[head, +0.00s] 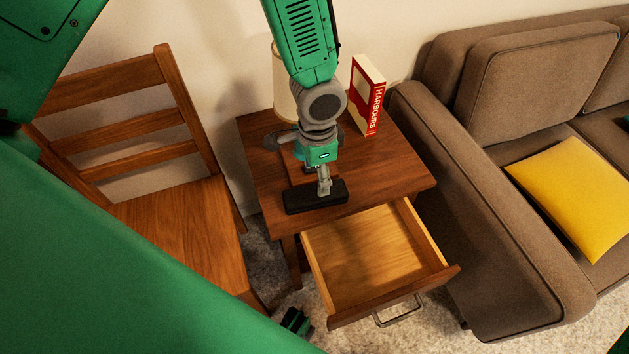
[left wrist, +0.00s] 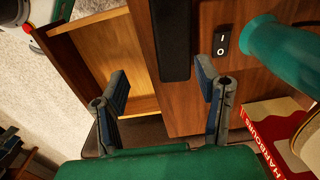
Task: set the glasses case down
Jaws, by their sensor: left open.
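The glasses case (head: 315,197), a long black box, lies flat on the front part of the brown side table (head: 405,172), near the edge above the open drawer. It also shows in the left wrist view (left wrist: 172,40) as a dark bar. My left gripper (head: 324,188) points down over the case. In the left wrist view its two fingers (left wrist: 163,75) stand wide apart, one on each side of the line of the case. Whether a finger touches the case cannot be told. My right gripper is not clearly seen.
The empty drawer (head: 370,255) stands pulled out below the table top. A red and cream book (head: 368,95) and a lamp (head: 286,90) stand at the back. A teal object (left wrist: 280,48) and a black switch (left wrist: 223,40) show nearby. A chair (head: 180,225) and sofa (head: 490,240) flank the table.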

